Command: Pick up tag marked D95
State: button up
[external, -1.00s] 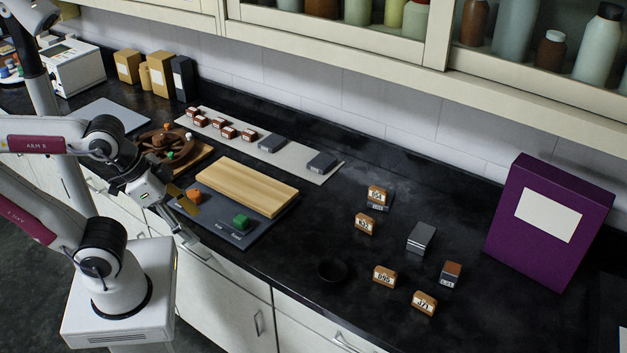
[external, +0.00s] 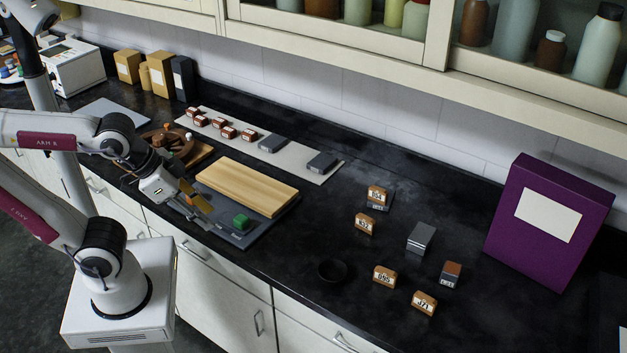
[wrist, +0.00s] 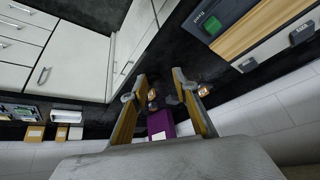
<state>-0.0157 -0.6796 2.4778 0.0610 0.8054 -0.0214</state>
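The tag that appears to read D95 (external: 384,277) is a small orange-brown block with a white label. It stands on the black counter in the external view, right of the black round dish. My gripper (external: 208,213) is well to its left, over the dark tray's front edge. In the wrist view, my gripper (wrist: 160,88) has its two yellow-padded fingers apart with nothing held between them. Small brown tags show far off past the fingers there, too small to read.
Other tags (external: 424,302) (external: 365,223) (external: 377,195) stand nearby, with a grey block (external: 421,238) and a brown-topped block (external: 450,273). The black dish (external: 332,271) lies left of D95.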

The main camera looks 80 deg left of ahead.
jog(key=w+a+m+t, duration=0.1)
jog(key=w+a+t, duration=0.15)
jog(key=w, duration=1.05)
jog(key=w+a+m+t, duration=0.2)
jog(key=w+a, duration=0.1)
jog(key=w, duration=1.1)
jog(key=m+h, duration=0.4)
jog(key=h, duration=0.2)
send_near(377, 269)
jog(key=w+a+r, duration=0.2)
jog(key=w+a, duration=0.1)
jog(key=w, duration=0.1)
jog(key=d+f+h, duration=0.1)
jog(key=f, duration=0.1)
jog(key=d+f+h, duration=0.1)
jog(key=shift+s+d+f+m+h, duration=0.1)
jog(key=shift+d+f+m+h, duration=0.2)
jog(key=shift+f+m, duration=0.1)
jog(key=shift+s+d+f+h, duration=0.25)
jog(key=shift+d+f+h, duration=0.15)
jog(key=shift+f, duration=0.05)
jog(key=shift+x, duration=1.35)
jog(key=shift+w+f, duration=0.1)
jog(key=shift+w, duration=0.05)
